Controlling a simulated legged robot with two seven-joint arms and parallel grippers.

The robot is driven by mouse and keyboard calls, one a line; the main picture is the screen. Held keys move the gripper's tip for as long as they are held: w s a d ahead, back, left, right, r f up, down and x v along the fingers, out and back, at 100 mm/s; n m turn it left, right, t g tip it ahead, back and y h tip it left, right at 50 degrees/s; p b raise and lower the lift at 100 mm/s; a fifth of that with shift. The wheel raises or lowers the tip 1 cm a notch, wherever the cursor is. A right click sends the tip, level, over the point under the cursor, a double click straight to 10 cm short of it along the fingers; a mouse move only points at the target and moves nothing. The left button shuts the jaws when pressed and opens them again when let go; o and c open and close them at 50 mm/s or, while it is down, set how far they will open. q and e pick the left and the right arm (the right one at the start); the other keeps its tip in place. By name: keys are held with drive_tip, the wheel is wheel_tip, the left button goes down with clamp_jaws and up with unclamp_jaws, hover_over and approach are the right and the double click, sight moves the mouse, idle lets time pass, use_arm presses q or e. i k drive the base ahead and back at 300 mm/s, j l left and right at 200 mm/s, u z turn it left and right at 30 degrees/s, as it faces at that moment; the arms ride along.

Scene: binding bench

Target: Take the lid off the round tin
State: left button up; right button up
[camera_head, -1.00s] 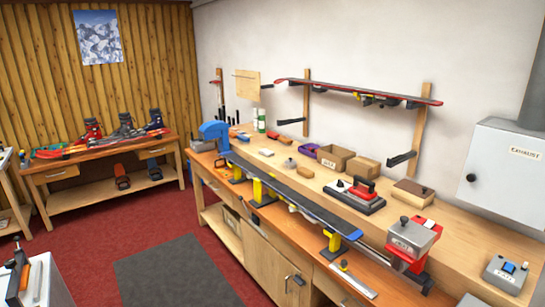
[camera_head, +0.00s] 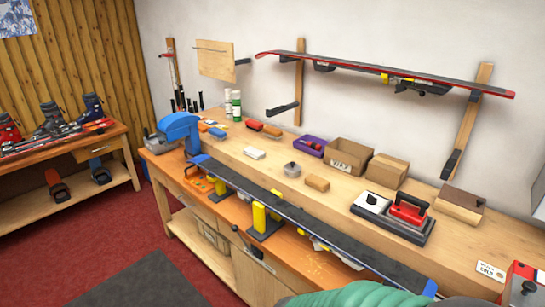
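A small grey round tin (camera_head: 291,170) with a dark knob on top stands on the raised back shelf of the long workbench, near the middle of the picture. The lid appears to be on it; the seam is too small to make out. Neither of my grippers is in view.
Near the tin are a white block (camera_head: 254,153), a tan block (camera_head: 317,183), a purple tray (camera_head: 310,146) and cardboard boxes (camera_head: 349,156). A ski (camera_head: 300,222) lies along the bench in front, on yellow supports (camera_head: 259,217).

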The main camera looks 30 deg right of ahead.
sight(292, 168)
drive_tip(key=i+z, duration=0.45)
drive_tip(key=i+j+z, duration=0.25)
drive_tip(key=z, duration=0.2)
drive_tip(key=i+j+z, duration=0.35)
drive_tip(key=z, duration=0.15)
